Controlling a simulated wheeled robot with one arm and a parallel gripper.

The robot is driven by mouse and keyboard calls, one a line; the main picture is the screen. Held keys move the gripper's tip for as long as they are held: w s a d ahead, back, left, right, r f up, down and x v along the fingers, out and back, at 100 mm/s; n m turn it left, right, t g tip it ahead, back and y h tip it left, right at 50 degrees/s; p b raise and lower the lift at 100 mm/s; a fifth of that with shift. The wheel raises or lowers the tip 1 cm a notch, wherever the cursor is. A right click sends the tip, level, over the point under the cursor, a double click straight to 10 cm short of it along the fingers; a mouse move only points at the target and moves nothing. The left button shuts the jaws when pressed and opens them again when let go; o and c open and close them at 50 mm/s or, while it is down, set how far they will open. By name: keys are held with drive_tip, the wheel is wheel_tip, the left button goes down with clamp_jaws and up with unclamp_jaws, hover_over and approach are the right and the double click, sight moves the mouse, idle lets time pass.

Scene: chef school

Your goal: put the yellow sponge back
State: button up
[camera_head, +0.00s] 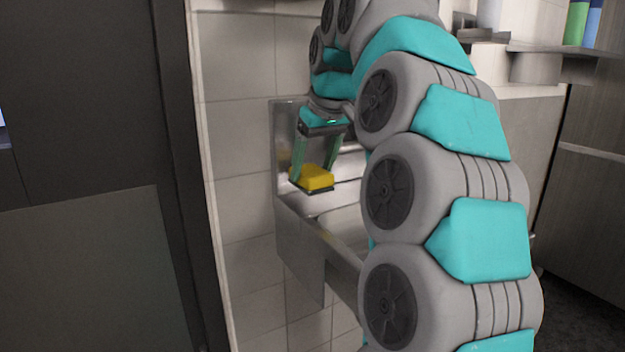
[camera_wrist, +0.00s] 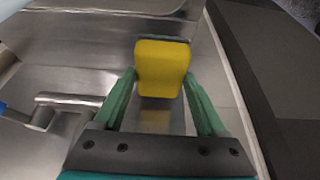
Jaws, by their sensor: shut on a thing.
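The yellow sponge (camera_head: 316,178) has a dark green underside and sits at the back corner of a metal sink unit (camera_head: 300,235). It also shows in the wrist view (camera_wrist: 162,68), between the green fingers of my gripper (camera_wrist: 162,82). In the head view my gripper (camera_head: 314,170) points down with its fingers on the sponge's sides. The gripper is shut on the sponge. The sponge is at or just above the metal ledge; I cannot tell whether it touches. A faint yellowish reflection (camera_wrist: 155,118) shows on the metal below it.
A metal tap (camera_wrist: 55,108) stands left of the gripper in the wrist view, with the basin (camera_wrist: 105,5) beyond. A tiled wall (camera_head: 235,120) and a dark panel (camera_head: 85,120) are at the left in the head view. A shelf (camera_head: 560,50) with bottles is at upper right.

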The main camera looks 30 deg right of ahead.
sight(315, 172)
drive_tip(key=shift+w+f, duration=0.15)
drive_tip(key=shift+f, duration=1.6)
drive_tip(key=shift+f, duration=0.1)
drive_tip(key=o, duration=1.1)
drive_tip(key=shift+f, duration=0.1)
drive_tip(key=shift+o, duration=0.2)
drive_tip(key=shift+v, duration=3.95)
drive_tip(key=shift+w, duration=0.1)
